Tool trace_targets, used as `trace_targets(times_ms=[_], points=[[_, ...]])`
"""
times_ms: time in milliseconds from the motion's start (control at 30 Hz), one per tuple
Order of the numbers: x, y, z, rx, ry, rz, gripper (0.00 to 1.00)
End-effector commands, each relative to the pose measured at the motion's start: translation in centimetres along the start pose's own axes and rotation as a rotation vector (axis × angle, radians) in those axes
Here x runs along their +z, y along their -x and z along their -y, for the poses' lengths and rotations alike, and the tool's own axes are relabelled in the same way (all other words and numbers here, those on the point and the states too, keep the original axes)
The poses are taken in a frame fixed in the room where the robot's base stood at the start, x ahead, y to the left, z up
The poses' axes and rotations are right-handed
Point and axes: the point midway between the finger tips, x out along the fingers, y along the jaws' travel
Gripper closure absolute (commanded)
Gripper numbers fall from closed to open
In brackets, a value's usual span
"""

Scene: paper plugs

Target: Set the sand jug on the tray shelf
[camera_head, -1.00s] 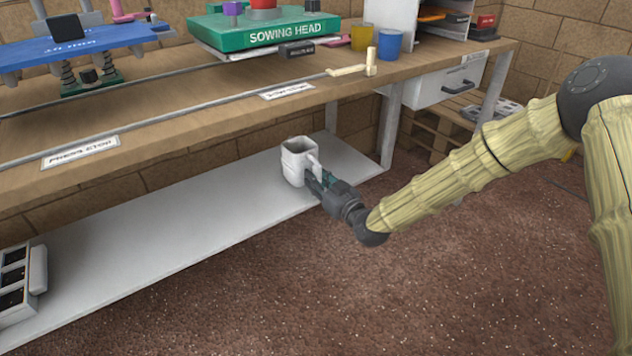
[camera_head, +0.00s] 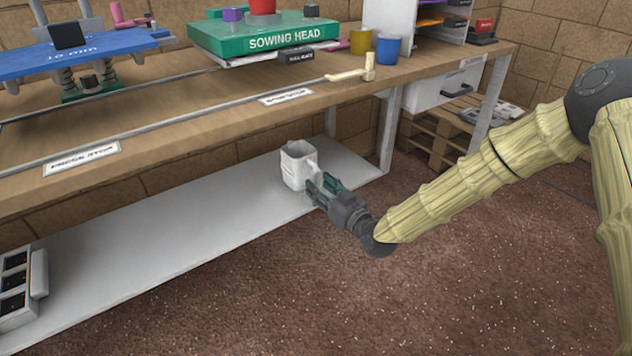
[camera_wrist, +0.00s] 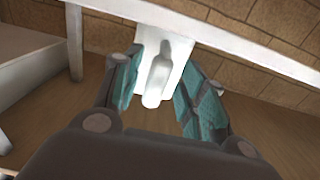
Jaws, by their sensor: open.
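The white sand jug (camera_head: 293,166) stands upright on the pale tray shelf (camera_head: 190,229) under the bench, near the shelf's right end. Its handle faces my gripper. My gripper (camera_head: 322,188) is open, just in front of the handle side at the shelf's front edge. In the wrist view the jug (camera_wrist: 176,62) shows beyond the teal fingers (camera_wrist: 160,95), with its handle (camera_wrist: 158,80) between them. The fingers look apart from the handle. The jug's inside is mostly hidden.
A wooden bench top (camera_head: 200,118) runs above the shelf, with a bench leg (camera_head: 389,130) right of the jug. A dark-celled tray (camera_head: 17,290) sits at the shelf's left end. The shelf's middle is clear. A pallet (camera_head: 440,135) stands behind right.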

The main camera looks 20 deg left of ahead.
Motion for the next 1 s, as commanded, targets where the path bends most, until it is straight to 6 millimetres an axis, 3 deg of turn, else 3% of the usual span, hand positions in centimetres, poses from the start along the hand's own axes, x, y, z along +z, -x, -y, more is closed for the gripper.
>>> trace_targets(times_ms=[300,500,900,1000], points=[[-0.3,5.9,0.0,0.001,-0.001,0.001,0.58],[-0.1,8.4,-0.1,0.001,-0.001,0.0,0.58],[0.0,9.3,0.0,0.001,0.0,0.001,0.58],[0.9,9.8,0.0,0.005,-0.012,0.024,0.58]])
